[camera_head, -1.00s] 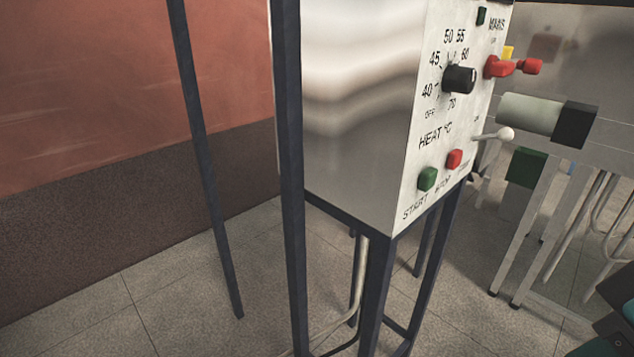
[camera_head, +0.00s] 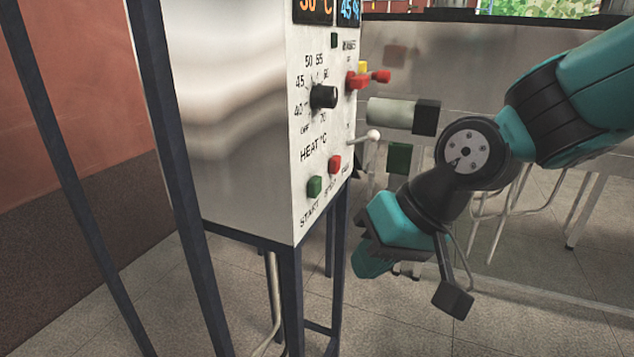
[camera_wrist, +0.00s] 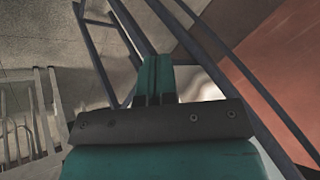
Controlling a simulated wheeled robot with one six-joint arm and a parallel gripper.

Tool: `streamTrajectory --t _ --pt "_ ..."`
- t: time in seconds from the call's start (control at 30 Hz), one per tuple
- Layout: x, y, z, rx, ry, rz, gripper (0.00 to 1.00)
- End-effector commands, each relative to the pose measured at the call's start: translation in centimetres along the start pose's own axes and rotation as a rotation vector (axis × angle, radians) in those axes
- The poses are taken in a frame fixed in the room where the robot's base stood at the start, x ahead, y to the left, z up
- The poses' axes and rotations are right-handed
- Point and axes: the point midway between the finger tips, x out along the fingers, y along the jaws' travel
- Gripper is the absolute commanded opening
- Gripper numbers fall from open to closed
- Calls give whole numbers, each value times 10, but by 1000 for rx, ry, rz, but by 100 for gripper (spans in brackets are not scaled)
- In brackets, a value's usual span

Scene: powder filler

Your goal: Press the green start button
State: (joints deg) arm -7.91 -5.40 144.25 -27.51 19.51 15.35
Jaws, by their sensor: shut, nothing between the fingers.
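The green start button (camera_head: 314,187) sits low on the white control panel of the metal box, above the START label, in the head view. My gripper (camera_head: 370,264) is to the right of the button and lower in the picture, apart from the panel. Its teal fingers are shut with nothing between them, as the wrist view (camera_wrist: 157,66) also shows. The button cannot be made out in the wrist view.
A red stop button (camera_head: 334,165) is close beside the green one. Above are a black heat knob (camera_head: 323,97) and a red handle (camera_head: 358,80). A white-tipped lever (camera_head: 373,135) sticks out at right. Dark frame posts (camera_head: 178,180) stand at left.

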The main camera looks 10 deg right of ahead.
Motion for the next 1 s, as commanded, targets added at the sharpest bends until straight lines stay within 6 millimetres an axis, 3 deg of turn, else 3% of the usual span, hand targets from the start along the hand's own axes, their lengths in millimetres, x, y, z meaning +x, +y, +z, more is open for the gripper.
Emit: streamTrajectory --t 0.03,0.1,0.2,0.33,0.53,1.0 --pt "4 11 -29 150 76 -13 0" --pt "11 31 -66 351 204 -43 0" --pt "17 65 -108 608 376 -94 0" --pt "18 106 -143 849 552 -161 0" --pt "17 134 -160 993 673 -217 0" --pt "20 129 -166 991 675 -219 0"
